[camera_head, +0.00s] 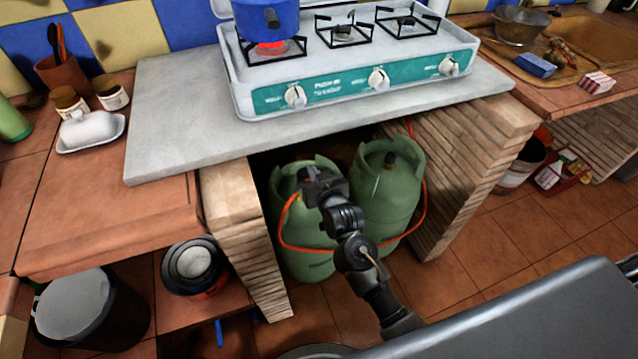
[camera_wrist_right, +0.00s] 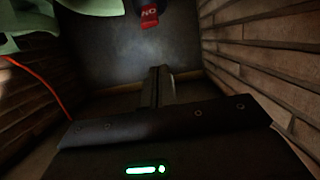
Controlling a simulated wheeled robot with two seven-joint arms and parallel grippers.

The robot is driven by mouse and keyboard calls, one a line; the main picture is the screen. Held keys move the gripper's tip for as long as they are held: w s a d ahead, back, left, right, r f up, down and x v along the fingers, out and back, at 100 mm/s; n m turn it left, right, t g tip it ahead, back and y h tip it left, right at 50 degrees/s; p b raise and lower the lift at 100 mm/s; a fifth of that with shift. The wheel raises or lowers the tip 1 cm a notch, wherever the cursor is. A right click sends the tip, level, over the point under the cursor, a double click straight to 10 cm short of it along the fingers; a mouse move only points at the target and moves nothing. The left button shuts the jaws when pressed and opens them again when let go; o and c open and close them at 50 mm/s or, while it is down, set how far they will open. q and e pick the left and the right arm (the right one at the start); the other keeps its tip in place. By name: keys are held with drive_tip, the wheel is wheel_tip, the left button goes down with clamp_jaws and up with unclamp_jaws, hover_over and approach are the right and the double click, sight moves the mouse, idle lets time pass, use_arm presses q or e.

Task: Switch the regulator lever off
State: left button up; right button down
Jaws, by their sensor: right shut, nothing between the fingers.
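Two green gas bottles stand under the counter, the left bottle (camera_head: 312,262) and the right bottle (camera_head: 385,195). In the right wrist view the red regulator lever (camera_wrist_right: 150,21), with white "ON" lettering, shows at the top edge, hanging from a dark body. My right gripper (camera_head: 312,178) is in front of the top of the left bottle and hides much of its valve area. Its fingers (camera_wrist_right: 160,78) are shut and empty, with the lever beyond their tips; I see no clear contact. My left gripper is not in view.
Brick supports (camera_head: 245,235) and (camera_head: 465,165) flank the bottles, and the grey slab (camera_head: 180,115) covers them. An orange hose (camera_head: 424,215) loops around the bottles. The stove (camera_head: 350,95) above carries a blue pot (camera_head: 265,18) over a glowing red burner.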

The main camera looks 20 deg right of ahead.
drive_tip(key=x, duration=0.4)
drive_tip(key=shift+s, duration=0.1)
drive_tip(key=shift+s+f+b, duration=0.15)
drive_tip(key=shift+s+f, duration=0.05)
drive_tip(key=shift+f, duration=0.3)
drive_tip(key=shift+s+f+b, duration=0.15)
drive_tip(key=shift+s+f, duration=0.05)
drive_tip(key=shift+f, duration=0.35)
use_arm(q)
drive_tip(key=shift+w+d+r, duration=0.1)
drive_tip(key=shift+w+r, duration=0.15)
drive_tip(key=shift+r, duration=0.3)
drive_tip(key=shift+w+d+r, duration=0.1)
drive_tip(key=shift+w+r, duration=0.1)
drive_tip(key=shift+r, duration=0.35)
use_arm(e)
drive_tip(key=shift+s+d+f, duration=0.1)
drive_tip(key=shift+s+f, duration=0.5)
drive_tip(key=shift+f, duration=0.05)
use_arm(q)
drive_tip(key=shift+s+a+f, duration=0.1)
use_arm(e)
drive_tip(key=shift+f, duration=0.1)
